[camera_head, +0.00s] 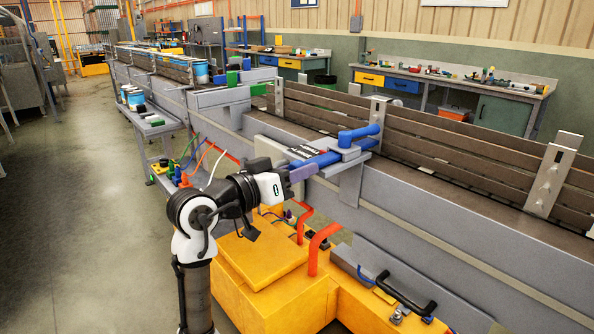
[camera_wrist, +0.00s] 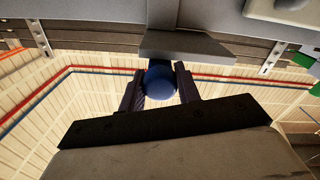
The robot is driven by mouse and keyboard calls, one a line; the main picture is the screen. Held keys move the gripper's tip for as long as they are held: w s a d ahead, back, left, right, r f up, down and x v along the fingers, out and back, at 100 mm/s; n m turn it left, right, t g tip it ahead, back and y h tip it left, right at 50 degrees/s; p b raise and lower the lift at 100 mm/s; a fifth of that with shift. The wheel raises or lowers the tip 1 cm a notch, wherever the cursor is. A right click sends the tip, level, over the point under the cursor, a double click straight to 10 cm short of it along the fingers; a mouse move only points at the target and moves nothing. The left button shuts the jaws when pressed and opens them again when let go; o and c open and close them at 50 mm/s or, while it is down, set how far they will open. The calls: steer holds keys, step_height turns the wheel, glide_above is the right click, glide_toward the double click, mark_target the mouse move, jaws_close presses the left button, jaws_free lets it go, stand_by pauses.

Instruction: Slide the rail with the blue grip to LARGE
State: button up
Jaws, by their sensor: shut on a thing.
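The blue grip (camera_head: 328,159) is a bar end sticking out from a grey bracket (camera_head: 352,153) at the side of the conveyor. Its round blue end (camera_wrist: 159,83) sits between my fingers in the wrist view. My gripper (camera_head: 303,172) is shut on it, one finger on each side. The rail (camera_head: 420,150) is a set of long brown slats above the belt, joined to grey uprights. A blue lever (camera_head: 358,133) lies on top of the bracket. A black label (camera_head: 308,152) with white print is beside the grip; I cannot read LARGE on it.
The grey conveyor wall (camera_head: 450,225) runs along the right. A yellow base (camera_head: 275,270) with orange-red bent tubes (camera_head: 318,245) lies below my arm. A small grey side table (camera_head: 160,125) stands left of the conveyor. The floor (camera_head: 85,200) at left is clear.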

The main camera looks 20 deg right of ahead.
jaws_close()
steer(key=v, duration=0.3)
steer(key=shift+b, duration=0.35)
steer(key=o, duration=0.6)
jaws_free()
steer(key=shift+a, duration=0.1)
steer(key=o, duration=0.3)
steer(key=shift+s+a, duration=0.1)
steer(key=shift+a, duration=0.05)
